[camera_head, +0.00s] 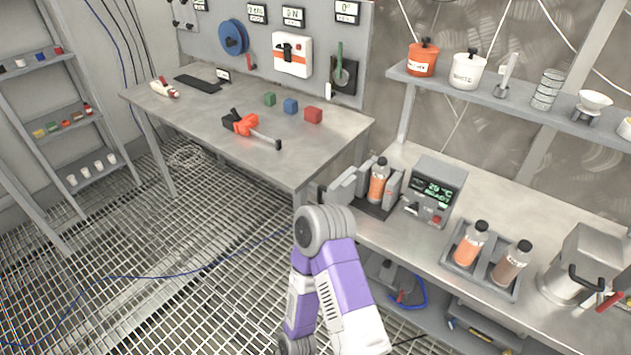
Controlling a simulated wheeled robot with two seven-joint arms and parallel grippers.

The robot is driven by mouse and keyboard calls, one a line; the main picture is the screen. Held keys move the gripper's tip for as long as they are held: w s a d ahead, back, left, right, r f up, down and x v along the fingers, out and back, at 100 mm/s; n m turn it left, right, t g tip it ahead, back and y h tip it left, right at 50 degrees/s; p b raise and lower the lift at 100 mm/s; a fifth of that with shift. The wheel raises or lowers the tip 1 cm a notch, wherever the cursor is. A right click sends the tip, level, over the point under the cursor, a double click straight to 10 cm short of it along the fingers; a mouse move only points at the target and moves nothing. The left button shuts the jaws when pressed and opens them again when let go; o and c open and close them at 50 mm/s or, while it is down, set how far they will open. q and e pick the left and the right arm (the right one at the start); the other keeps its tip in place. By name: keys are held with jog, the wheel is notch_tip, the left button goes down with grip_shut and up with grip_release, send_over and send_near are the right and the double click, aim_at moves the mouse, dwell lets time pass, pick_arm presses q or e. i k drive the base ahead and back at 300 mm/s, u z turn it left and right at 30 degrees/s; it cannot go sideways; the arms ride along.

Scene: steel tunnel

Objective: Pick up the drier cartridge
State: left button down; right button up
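I cannot tell for sure which item is the drier cartridge. A clear bottle with orange contents and a dark cap (378,185) stands upright between grey blocks on the right bench. A similar orange bottle (468,247) stands in a grey tray (462,262), beside a bottle with brownish contents (510,265).
A grey device with a lit green display (437,188) stands between the bottles. A steel pot (580,270) is at far right. A shelf (460,92) with pots overhangs the bench. The left table (205,118) holds an orange tool (243,124) and coloured cubes. The grating floor at left is mostly clear.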

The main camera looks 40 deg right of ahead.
aim_at(380, 172)
jog(key=u, duration=0.35)
jog(key=i, duration=1.8)
jog(key=z, duration=3.35)
